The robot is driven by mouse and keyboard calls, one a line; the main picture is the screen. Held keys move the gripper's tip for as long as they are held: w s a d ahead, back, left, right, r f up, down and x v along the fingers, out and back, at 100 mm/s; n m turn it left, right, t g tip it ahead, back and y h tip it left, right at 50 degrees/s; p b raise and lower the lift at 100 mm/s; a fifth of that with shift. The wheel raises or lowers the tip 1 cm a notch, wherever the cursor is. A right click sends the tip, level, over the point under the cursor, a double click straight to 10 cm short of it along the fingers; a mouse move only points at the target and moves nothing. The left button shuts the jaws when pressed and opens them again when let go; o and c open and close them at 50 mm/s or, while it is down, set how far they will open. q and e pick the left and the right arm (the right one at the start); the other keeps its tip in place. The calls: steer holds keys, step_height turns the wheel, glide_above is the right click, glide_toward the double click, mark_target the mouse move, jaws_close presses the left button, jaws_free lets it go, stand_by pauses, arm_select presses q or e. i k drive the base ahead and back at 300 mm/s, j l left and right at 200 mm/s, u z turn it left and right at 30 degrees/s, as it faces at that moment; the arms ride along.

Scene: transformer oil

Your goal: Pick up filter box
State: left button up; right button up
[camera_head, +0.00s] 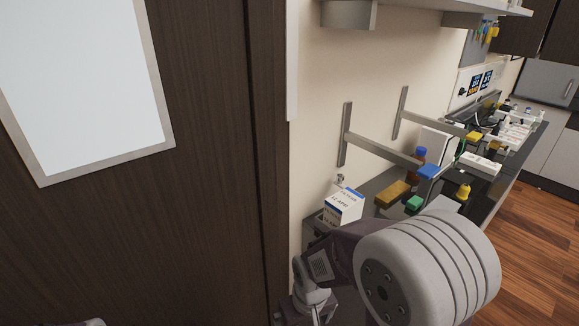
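The filter box (343,206) is a small white carton with blue edges and printed lettering. It stands on the near left end of the dark counter, close to the wall. My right arm comes in from the bottom right, in front of the counter. Its large grey joint hides part of the worktop. The arm's far end reaches down to the bottom edge below the box, and its fingertips cannot be made out.
A dark door (215,120) with a white window fills the left. On the counter stand a brown bottle with a blue cap (420,153), a yellow-brown block (392,193) and a green item (414,203). Wall brackets (380,149) jut out above. Wooden floor (535,240) is clear at right.

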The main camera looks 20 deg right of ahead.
mark_target(345, 206)
steer(key=z, duration=1.3)
